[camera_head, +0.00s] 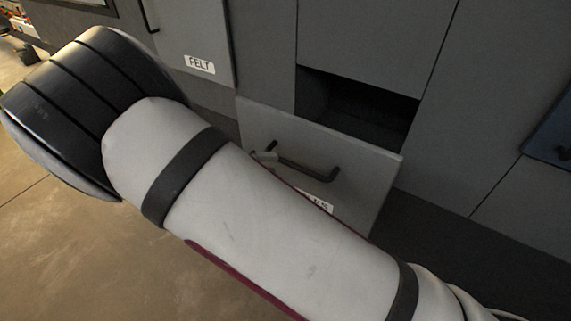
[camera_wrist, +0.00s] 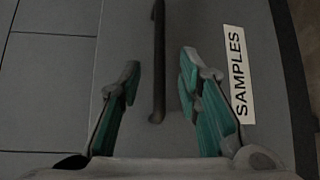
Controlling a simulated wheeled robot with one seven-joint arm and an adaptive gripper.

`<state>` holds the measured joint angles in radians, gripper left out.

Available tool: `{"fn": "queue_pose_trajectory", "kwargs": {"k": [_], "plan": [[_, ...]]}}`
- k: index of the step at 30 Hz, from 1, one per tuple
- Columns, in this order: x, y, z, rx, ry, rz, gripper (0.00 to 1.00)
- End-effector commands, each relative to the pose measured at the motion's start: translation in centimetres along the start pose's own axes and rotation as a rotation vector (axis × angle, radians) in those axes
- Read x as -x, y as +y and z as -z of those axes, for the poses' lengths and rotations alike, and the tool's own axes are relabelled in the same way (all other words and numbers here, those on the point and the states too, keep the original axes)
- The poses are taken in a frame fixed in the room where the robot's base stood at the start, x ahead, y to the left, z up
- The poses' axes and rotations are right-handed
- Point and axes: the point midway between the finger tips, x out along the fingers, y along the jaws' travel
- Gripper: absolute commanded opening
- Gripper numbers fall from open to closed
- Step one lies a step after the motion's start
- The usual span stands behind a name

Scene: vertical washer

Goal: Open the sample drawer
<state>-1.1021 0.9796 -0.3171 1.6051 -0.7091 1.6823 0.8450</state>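The sample drawer (camera_head: 365,170) is a grey front with a partly hidden label in the head view. It stands pulled out, with a dark opening behind its top edge. Its dark bar handle (camera_head: 310,168) shows beside my arm. In the wrist view the SAMPLES label (camera_wrist: 238,75) is on the drawer front, and the handle (camera_wrist: 158,100) runs up between my fingers. My gripper (camera_wrist: 159,64) is open, with one green-padded finger on each side of the handle and a gap to both. In the head view my arm hides most of the gripper.
A grey panel labelled FELT (camera_head: 199,64) with its own handle is at the upper left. Grey cabinet fronts (camera_head: 375,40) surround the drawer. A blue-grey panel (camera_head: 552,135) is at the right edge. Brown floor (camera_head: 75,240) is open at the lower left.

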Motion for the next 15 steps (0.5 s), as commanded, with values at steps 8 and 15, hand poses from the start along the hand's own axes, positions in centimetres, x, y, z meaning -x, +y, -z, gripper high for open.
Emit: {"fn": "queue_pose_trajectory", "kwargs": {"k": [8,15], "plan": [[4.4,0.0,0.0,0.000,0.001,0.000,0.31],[5.4,0.0,0.0,0.000,0.000,0.000,0.31]]}}
